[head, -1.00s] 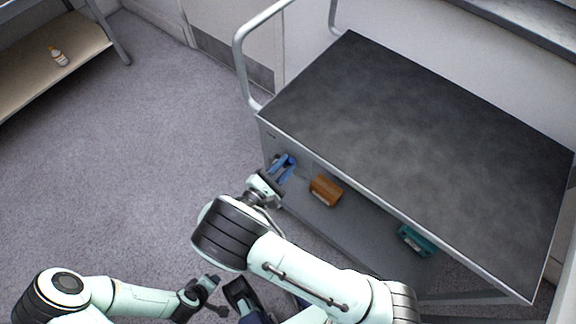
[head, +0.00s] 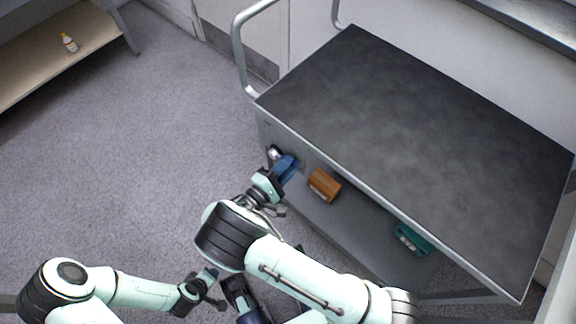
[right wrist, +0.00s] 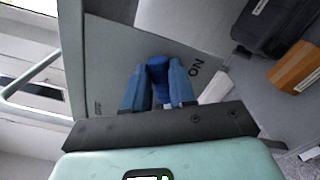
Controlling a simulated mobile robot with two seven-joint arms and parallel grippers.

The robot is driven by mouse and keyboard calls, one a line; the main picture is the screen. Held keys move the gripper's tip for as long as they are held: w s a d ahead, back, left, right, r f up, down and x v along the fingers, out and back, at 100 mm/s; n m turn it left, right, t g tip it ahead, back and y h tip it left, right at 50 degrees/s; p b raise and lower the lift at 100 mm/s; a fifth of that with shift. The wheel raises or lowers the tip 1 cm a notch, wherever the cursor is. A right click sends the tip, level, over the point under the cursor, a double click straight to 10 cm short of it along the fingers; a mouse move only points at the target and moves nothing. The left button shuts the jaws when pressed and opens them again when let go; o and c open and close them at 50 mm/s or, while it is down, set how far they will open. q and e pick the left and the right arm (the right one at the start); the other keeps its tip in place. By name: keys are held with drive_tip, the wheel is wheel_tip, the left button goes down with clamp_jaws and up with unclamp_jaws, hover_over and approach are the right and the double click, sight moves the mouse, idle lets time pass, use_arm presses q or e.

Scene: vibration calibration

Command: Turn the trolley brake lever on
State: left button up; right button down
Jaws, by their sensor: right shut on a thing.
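The trolley (head: 420,125) has a dark top and a grey end panel, which also shows in the right wrist view (right wrist: 105,60). My right gripper (head: 287,165) is at that panel, below the top's left corner. In the right wrist view its blue fingers (right wrist: 158,88) are shut on a darker blue piece, the brake lever (right wrist: 158,68). Most of the lever is hidden by the fingers. The word ON is printed on the panel just right of them. My left gripper (head: 212,287) is low in the head view, apart from the trolley, its fingers spread and empty.
An orange-brown box (head: 324,185) and a teal box (head: 412,239) sit on the trolley's lower shelf. A metal handle (head: 238,50) rises at its left end. A shelf with a small bottle (head: 69,42) stands at upper left. The carpet between is clear.

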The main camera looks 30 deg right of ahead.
drive_tip(key=shift+f, duration=0.1)
drive_tip(key=c, duration=0.9)
unclamp_jaws()
use_arm(q)
drive_tip(key=shift+s+d+r+p, duration=0.3)
drive_tip(key=shift+s, duration=0.2)
drive_tip(key=shift+s+d+r+p, duration=0.25)
drive_tip(key=shift+s+r+p, duration=0.05)
drive_tip(key=shift+s, duration=0.2)
use_arm(e)
drive_tip(key=v, duration=1.3)
drive_tip(key=shift+a, duration=0.2)
